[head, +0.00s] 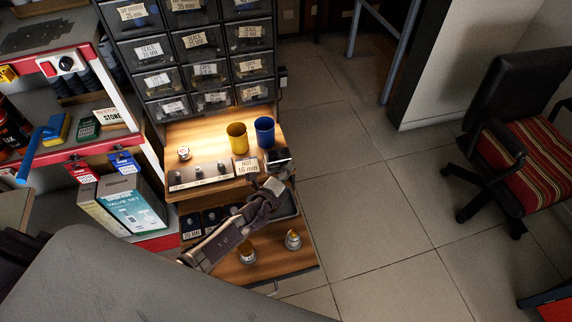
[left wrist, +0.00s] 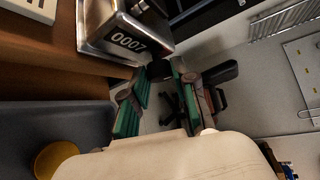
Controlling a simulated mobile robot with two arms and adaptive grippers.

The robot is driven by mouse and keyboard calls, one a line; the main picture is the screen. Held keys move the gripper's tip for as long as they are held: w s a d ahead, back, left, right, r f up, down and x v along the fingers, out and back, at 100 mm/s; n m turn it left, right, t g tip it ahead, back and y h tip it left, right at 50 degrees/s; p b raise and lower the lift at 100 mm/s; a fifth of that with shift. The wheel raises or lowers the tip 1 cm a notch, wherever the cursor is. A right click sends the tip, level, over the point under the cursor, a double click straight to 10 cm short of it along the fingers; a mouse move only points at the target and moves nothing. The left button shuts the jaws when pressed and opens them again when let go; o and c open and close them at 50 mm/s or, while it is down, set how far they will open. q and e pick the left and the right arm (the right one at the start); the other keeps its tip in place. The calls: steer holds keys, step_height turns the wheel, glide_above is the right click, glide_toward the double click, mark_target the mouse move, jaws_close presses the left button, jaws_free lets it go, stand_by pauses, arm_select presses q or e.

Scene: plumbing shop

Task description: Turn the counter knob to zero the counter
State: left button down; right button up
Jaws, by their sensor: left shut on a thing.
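The counter (left wrist: 120,30) is a metal box with a dark display reading 0007. It stands at the edge of the wooden bench top, at the top of the left wrist view. In the head view the counter (head: 278,158) is small, beside the blue cup. The black counter knob (left wrist: 158,70) sticks out from its side. My left gripper (left wrist: 160,88), with green finger pads, is shut on the knob; the fingers partly hide it. In the head view my left gripper (head: 272,188) is just below the counter. My right gripper is in neither view.
A yellow cup (head: 237,138) and a blue cup (head: 265,132) stand behind the counter. A labelled rack (head: 200,180) of small parts is to the left. An open drawer (head: 275,265) holding fittings lies below my arm. Floor to the right is clear up to a chair (head: 525,140).

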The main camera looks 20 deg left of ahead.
arm_select(q)
steer(key=m+g+y+p, duration=0.1)
steer(key=p, duration=0.3)
steer(key=r+m+g+y+p, duration=0.1)
steer(key=g+p, duration=0.1)
steer(key=p, duration=0.3)
steer(key=m+g+y+p, duration=0.1)
steer(key=m+y+p, duration=0.1)
steer(key=p, duration=0.2)
steer(key=shift+w+d+r+g, duration=0.15)
steer(key=shift+w+d+g, duration=0.15)
steer(key=shift+w+d, duration=0.05)
steer(key=shift+d+m+g+y, duration=0.1)
steer(key=shift+m+g+y, duration=0.25)
steer(key=shift+y, duration=0.25)
steer(key=shift+w+d+m+g+y+b, duration=0.1)
steer(key=shift+m+g+y+b, duration=0.4)
steer(key=shift+g+y+b, duration=0.15)
steer(key=shift+w+d+m+g+y+b, duration=0.1)
steer(key=shift+m+g+y+b, duration=0.4)
steer(key=shift+y+b, duration=0.25)
steer(key=c, duration=1.2)
jaws_free()
